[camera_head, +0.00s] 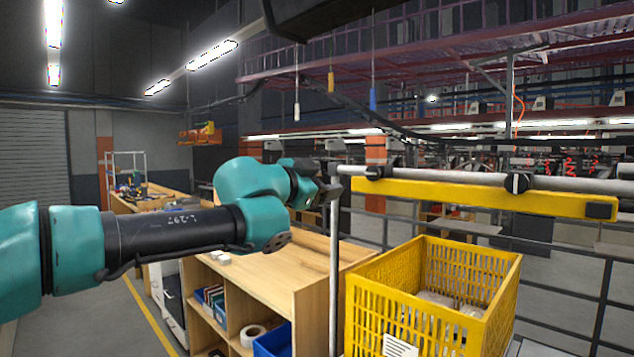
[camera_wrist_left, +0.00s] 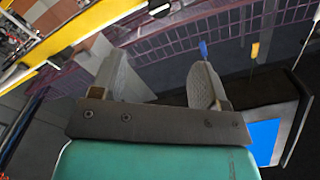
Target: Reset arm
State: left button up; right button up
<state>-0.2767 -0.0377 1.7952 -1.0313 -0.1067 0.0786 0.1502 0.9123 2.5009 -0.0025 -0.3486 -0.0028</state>
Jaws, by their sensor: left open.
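My left arm reaches in from the left in the head view, teal and black. Its gripper (camera_head: 328,185) is held up in the air beside the left end of the yellow bar, and its fingers are small and hard to make out there. In the left wrist view the gripper (camera_wrist_left: 160,78) shows two grey fingers spread well apart with nothing between them. My right arm is in neither view.
A yellow crate (camera_head: 405,308) with pale wrapped items inside stands at the lower right. A yellow bar (camera_head: 480,196) hangs from a grey rail above it. A metal post (camera_head: 334,270) stands near a wooden shelf unit (camera_head: 300,262) below my arm.

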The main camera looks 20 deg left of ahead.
pick_arm(q)
jog(key=shift+s+a, duration=0.25)
jog(key=shift+s, duration=0.4)
jog(key=w+d+f+n+g, duration=0.1)
jog(key=w+f+n+g, duration=0.15)
jog(key=f, duration=0.95)
jog(key=w+d+f+n+g+y, duration=0.1)
jog(key=w+f, duration=0.2)
jog(key=f, duration=1)
jog(key=w+d+f+n+g, duration=0.1)
jog(key=w+f+g, duration=0.15)
jog(key=f, duration=0.95)
jog(key=s+f+n+g+y, duration=0.1)
jog(key=s+f+n+g, duration=0.15)
jog(key=f, duration=0.95)
jog(key=s+f+n+g, duration=0.1)
jog(key=s+f, duration=0.3)
jog(key=f, duration=0.7)
jog(key=s+f+n+g+y, duration=0.1)
jog(key=s+f+n+g, duration=0.4)
jog(key=s+f, duration=1.6)
jog(key=shift+s+a+g, duration=0.35)
jog(key=shift+s+g, duration=0.3)
jog(key=shift+s, duration=0.45)
